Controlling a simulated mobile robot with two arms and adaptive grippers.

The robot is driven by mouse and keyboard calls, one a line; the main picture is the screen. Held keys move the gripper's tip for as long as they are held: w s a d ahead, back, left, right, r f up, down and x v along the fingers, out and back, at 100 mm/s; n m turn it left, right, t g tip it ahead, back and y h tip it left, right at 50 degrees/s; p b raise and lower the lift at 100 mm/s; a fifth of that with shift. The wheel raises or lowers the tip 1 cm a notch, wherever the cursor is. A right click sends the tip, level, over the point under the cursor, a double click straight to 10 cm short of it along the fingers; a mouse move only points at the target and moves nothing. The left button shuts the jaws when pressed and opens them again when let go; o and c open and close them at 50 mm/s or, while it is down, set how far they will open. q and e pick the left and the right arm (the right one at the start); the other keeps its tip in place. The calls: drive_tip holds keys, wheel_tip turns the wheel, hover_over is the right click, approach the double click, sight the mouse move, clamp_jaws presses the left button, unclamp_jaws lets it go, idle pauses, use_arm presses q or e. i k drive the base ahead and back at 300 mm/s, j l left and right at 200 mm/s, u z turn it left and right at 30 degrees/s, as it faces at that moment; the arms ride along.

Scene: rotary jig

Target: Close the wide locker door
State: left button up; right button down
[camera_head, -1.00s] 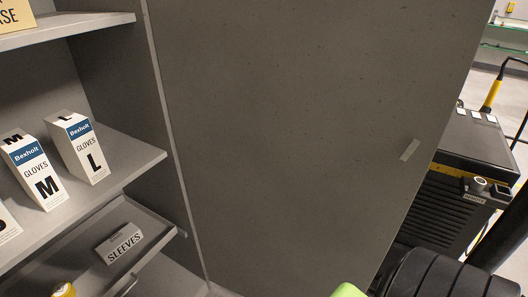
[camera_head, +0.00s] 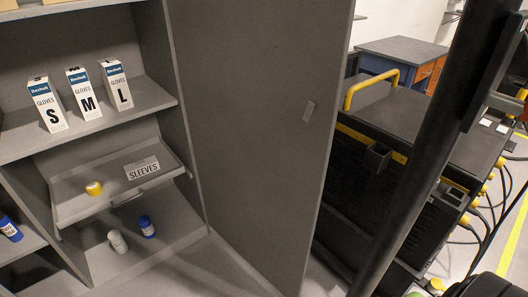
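The wide locker door (camera_head: 255,110) is a grey panel, hinged at its left edge on the locker (camera_head: 192,150). It stands open, swung out from the shelves. The locker's inside is exposed to the left of the door. Neither gripper shows clearly. A black ribbed part of my arm lies at the lower right corner, and a dark arm link crosses the right side.
Glove boxes (camera_head: 86,92) stand on the upper shelf. A tray (camera_head: 75,207) holds a sleeves box (camera_head: 141,168) and a yellow bottle (camera_head: 94,188). Bottles stand below it. A black machine with a yellow handle (camera_head: 371,88) stands right of the door, near its free edge.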

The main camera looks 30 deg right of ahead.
sight(250, 71)
drive_tip(key=k+l+u, duration=0.15)
drive_tip(key=l, duration=0.4)
drive_tip(key=k+l+u, duration=0.15)
drive_tip(key=k+l, duration=0.2)
drive_tip(key=l, duration=0.2)
drive_tip(key=k+l+u, duration=0.15)
drive_tip(key=k+l, duration=0.15)
drive_tip(key=l, duration=0.2)
drive_tip(key=k+l+u, duration=0.15)
drive_tip(key=k+l, duration=0.15)
drive_tip(key=l, duration=0.15)
drive_tip(key=i+l+u, duration=0.1)
drive_tip(key=l, duration=0.8)
drive_tip(key=i+l+u, duration=0.15)
drive_tip(key=l, duration=0.75)
drive_tip(key=k, duration=0.05)
